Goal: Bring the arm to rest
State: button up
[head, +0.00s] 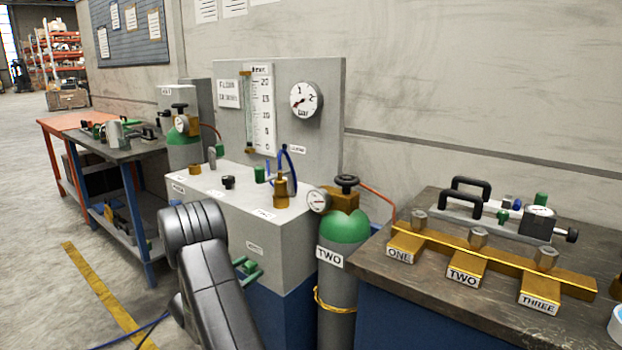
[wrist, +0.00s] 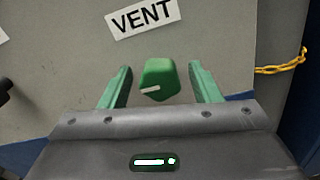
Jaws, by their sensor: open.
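My arm (head: 208,265) reaches forward in the lower middle of the head view. My gripper (head: 247,268) has green fingers and is by the front face of the grey bench panel (head: 235,215). In the wrist view my gripper (wrist: 160,72) is open, one finger on each side of a green knob (wrist: 158,82) with a white mark. A gap shows on both sides, so the fingers do not appear to touch it. A label reading VENT (wrist: 141,18) is above the knob. In the head view the knob cannot be told apart from my fingers.
A grey cylinder labelled TWO (head: 337,280) with a green top stands right of my gripper. A wooden table (head: 385,275) with a brass manifold (head: 490,258) is further right. A gauge panel (head: 330,150) rises behind. Floor (head: 90,215) is open at left, near a workbench (head: 115,152).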

jog(key=m+b, duration=0.2)
jog(key=m, duration=0.4)
jog(key=shift+d+r, duration=0.1)
dwell(0.5)
